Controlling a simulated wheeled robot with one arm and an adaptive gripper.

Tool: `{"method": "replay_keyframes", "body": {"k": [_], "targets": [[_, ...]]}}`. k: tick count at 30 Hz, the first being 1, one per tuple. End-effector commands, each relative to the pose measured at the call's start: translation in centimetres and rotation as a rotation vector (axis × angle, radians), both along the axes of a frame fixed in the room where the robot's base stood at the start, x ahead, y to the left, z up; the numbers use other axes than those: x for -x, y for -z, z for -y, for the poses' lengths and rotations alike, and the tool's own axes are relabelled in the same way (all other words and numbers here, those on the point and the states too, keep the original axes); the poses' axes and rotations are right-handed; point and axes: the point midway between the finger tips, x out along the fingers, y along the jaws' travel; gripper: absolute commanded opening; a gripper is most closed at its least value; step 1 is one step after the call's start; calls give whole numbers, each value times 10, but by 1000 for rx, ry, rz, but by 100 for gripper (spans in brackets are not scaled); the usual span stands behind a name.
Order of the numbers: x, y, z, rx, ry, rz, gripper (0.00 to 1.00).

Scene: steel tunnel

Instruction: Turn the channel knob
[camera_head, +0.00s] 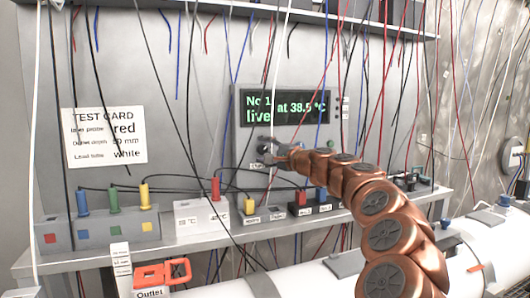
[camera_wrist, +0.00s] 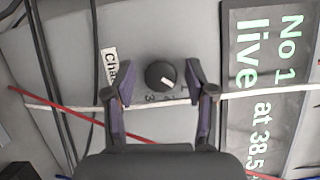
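The channel knob (camera_wrist: 161,75) is a round black dial with a white pointer line, on a grey panel with number marks beside it and a partly hidden label starting "Cha". In the wrist view my gripper (camera_wrist: 159,76) is open, with one finger on each side of the knob and a visible gap on both sides. The pointer slants toward the lower right in that view. In the head view my gripper (camera_head: 266,154) is at the lower left of the grey display unit (camera_head: 245,104), and the knob is hard to make out there.
The green-lit display (camera_head: 285,107) reads "No 1 live at 38.5 °C". Many thin wires hang around my arm; a white wire (camera_wrist: 60,105) and a red wire (camera_wrist: 140,138) cross near the fingers. A shelf (camera_head: 190,242) with socket boxes and coloured plugs runs below. A test card (camera_head: 104,136) hangs left.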

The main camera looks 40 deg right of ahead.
Motion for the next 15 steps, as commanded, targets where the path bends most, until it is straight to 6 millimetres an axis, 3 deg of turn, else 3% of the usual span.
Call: {"method": "replay_keyframes", "body": {"k": [10,15], "targets": [[1,0,0,0,0,1,60],[12,0,3,-1,1,2,60]]}}
